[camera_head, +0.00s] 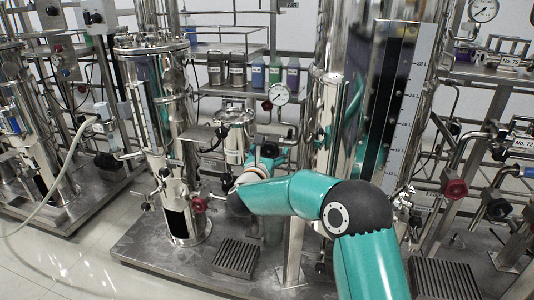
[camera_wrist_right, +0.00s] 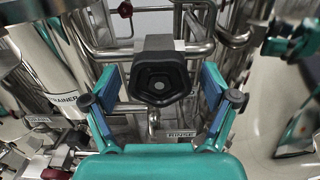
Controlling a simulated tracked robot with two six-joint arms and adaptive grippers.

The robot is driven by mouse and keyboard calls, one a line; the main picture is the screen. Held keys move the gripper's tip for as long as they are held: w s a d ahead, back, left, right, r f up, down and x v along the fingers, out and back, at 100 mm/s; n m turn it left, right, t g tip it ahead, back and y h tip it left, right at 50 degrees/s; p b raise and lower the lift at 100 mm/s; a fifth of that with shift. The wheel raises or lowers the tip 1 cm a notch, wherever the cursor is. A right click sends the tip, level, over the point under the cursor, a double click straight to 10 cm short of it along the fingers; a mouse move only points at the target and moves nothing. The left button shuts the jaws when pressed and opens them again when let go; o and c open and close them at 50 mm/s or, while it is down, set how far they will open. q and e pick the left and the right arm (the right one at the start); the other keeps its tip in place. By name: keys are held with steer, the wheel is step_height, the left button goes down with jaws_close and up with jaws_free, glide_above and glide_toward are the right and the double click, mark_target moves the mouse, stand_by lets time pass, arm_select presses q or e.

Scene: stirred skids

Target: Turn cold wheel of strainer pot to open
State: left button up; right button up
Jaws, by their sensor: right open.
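The strainer pot (camera_head: 235,128) is a small shiny steel vessel left of the tall column in the head view. In the right wrist view, a black rounded wheel (camera_wrist_right: 160,78) sits in the middle, with a pale plate partly hidden behind it. No readable "cold" label shows on it. My right gripper (camera_wrist_right: 160,88) is open, with one blue-padded finger on each side of the wheel and visible gaps to both.
Steel pipes crowd the wheel. A "RINSE" label (camera_wrist_right: 182,134) lies below it, and a partly visible strainer label (camera_wrist_right: 65,91) to the left. A tall steel column (camera_head: 345,100) stands right of the pot. A pressure gauge (camera_head: 279,94) and red valve wheel (camera_head: 198,204) are nearby.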

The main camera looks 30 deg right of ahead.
steer(key=c, duration=1.1)
steer(key=shift+w+a+f, duration=0.1)
steer(key=shift+a, duration=0.25)
steer(key=shift+c, duration=0.3)
steer(key=shift+d, duration=0.25)
